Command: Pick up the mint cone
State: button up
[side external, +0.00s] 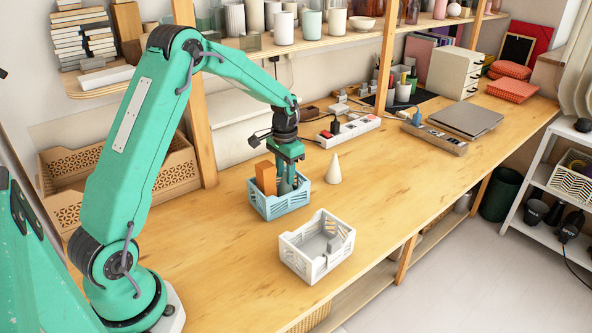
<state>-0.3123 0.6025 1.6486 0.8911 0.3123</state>
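A pale cone (333,169) stands upright on the table, just right of the blue crate; it looks off-white, and a mint tint cannot be made out. My gripper (287,184) points down into the light-blue crate (281,208), left of this cone and apart from it. The fingers reach below the crate's rim. Something greyish-green shows small between them, but I cannot tell whether it is a cone or part of the fingers. Whether the gripper is open or shut is not clear.
An orange-brown block (265,177) stands in the blue crate, close left of my gripper. A white crate (294,258) with grey pieces sits in front. A power strip (349,132) lies behind the cone.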

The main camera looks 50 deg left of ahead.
grip_shut()
jog(key=shift+r, duration=0.15)
jog(key=shift+r, duration=4.9)
